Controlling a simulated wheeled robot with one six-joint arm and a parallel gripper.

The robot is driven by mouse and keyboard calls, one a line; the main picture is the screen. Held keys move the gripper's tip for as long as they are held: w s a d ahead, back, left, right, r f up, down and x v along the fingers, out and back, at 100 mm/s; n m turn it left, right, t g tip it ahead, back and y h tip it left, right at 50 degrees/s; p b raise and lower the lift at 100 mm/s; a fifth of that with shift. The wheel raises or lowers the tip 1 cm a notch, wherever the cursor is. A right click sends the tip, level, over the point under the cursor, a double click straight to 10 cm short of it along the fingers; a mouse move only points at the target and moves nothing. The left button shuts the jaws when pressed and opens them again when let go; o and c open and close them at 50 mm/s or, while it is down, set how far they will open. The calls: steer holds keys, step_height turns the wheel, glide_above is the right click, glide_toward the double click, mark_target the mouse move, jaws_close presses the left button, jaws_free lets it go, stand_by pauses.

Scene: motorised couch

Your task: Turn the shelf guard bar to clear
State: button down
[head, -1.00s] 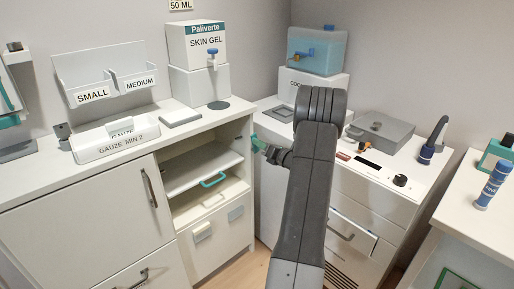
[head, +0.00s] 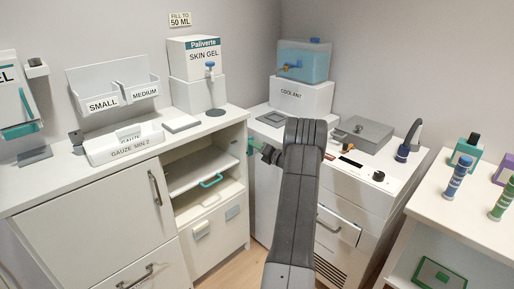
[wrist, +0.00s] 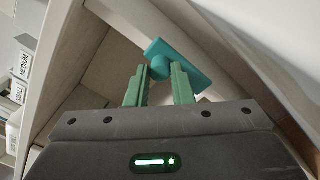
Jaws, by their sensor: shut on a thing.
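The shelf guard bar (wrist: 185,62) is a flat teal bar with a round teal knob on it. In the wrist view it lies slanted, upper left to lower right, beyond my fingertips. My gripper (wrist: 159,78) has its two green fingers on either side of the knob and is shut on it. In the head view my gripper (head: 252,146) is at the right front edge of the open shelf cabinet (head: 247,200). The bar is too small and hidden there to make out clearly.
Inside the cabinet is a white shelf (head: 192,172), with a teal handle (head: 211,181) below it. The skin gel box (head: 194,58) and gauze tray (head: 122,147) stand on the counter. A coolant stand (head: 300,96) and drawer unit (head: 340,200) are close on the right.

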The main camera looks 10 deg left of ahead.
steer(key=c, duration=1.3)
jaws_free()
steer(key=shift+d, duration=0.1)
steer(key=shift+o, duration=0.2)
step_height(320, 180, up, 10)
steer(key=p, duration=0.1)
steer(key=shift+f, duration=0.15)
